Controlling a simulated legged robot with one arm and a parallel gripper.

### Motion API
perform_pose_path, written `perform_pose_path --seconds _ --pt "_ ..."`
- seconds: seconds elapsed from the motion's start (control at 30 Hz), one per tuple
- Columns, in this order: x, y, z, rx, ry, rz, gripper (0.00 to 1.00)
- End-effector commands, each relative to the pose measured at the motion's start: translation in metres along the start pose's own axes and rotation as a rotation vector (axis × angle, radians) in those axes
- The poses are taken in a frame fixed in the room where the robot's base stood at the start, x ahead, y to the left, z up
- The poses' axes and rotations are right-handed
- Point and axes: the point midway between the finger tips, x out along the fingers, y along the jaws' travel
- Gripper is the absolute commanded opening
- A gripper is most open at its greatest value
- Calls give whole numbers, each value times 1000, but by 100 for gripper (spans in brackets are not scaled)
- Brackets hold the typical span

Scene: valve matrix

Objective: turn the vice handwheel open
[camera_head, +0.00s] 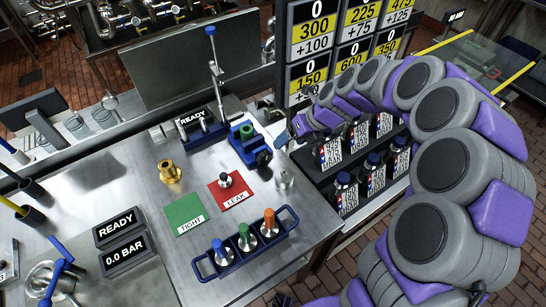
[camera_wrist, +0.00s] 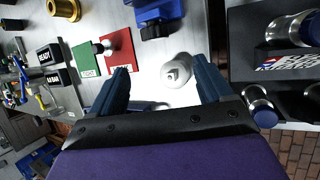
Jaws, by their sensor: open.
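The blue vice (camera_head: 241,142) stands on the steel bench with a green-topped part (camera_head: 246,131) in it. Its dark handwheel (camera_head: 263,159) is on the side toward the front right. My gripper (camera_head: 285,138) is above the bench, to the right of the vice in the head view. In the wrist view my gripper (camera_wrist: 158,65) has its two blue fingers wide apart, with nothing held. The vice (camera_wrist: 155,10) is at the top edge there, partly cut off, with its handwheel (camera_wrist: 154,31) beyond the fingertips and apart from them.
A pale metal cylinder (camera_head: 285,178) stands near the vice; it shows between my fingers in the wrist view (camera_wrist: 177,72). A blue rack (camera_head: 245,243), red mat (camera_head: 241,194) and green mat (camera_head: 185,214) lie in front. A black bottle shelf (camera_head: 335,185) is at right.

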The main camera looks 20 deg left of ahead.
Motion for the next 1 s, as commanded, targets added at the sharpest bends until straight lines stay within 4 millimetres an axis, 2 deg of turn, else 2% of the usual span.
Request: perform_pose_path --seconds 0.03,0.2,0.4,0.7,1.0 --pt "15 2 0 -3 5 2 80" --pt "53 4 1 -3 9 -1 80" --pt "86 2 0 -4 3 0 80" --pt "111 0 -2 -2 -1 3 80" --pt "118 3 1 -2 5 -2 80"
